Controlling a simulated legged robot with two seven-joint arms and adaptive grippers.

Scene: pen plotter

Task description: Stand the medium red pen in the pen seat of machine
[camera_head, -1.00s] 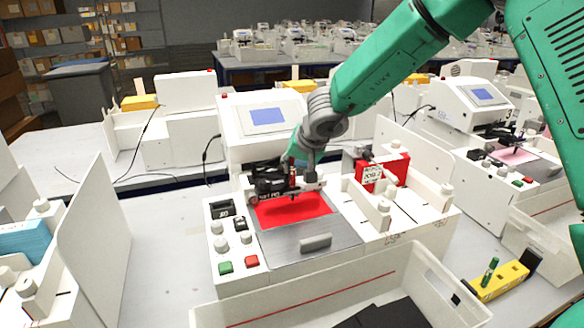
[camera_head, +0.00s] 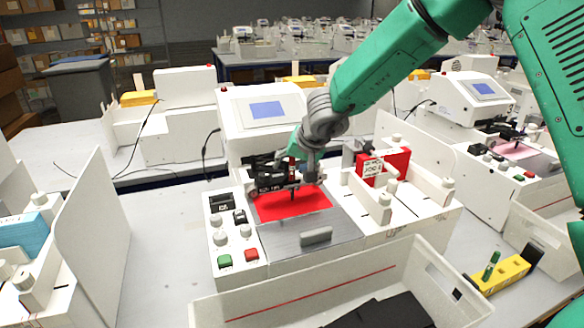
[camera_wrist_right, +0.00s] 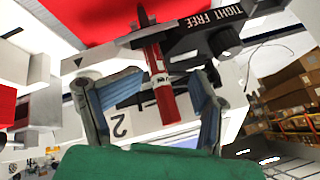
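The red pen (camera_head: 292,169) stands roughly upright at the plotter's dark pen carriage (camera_head: 268,180), its black tip pointing down over the red sheet (camera_head: 290,206). In the right wrist view the red pen (camera_wrist_right: 161,84) passes through the clamp beside the "TIGHT FREE" label (camera_wrist_right: 215,22). My right gripper (camera_head: 308,178) is at the carriage. In the wrist view its two fingers (camera_wrist_right: 150,95) are spread either side of the pen, with gaps showing. The exact seating depth is hard to tell. My left gripper is out of view.
The white plotter has green and red buttons (camera_head: 238,258) and a screen (camera_head: 267,111). A red block (camera_head: 396,163) sits on its right. A white bin (camera_head: 410,265) stands in front. A yellow holder (camera_head: 505,272) with a green pen lies right. Similar machines stand around.

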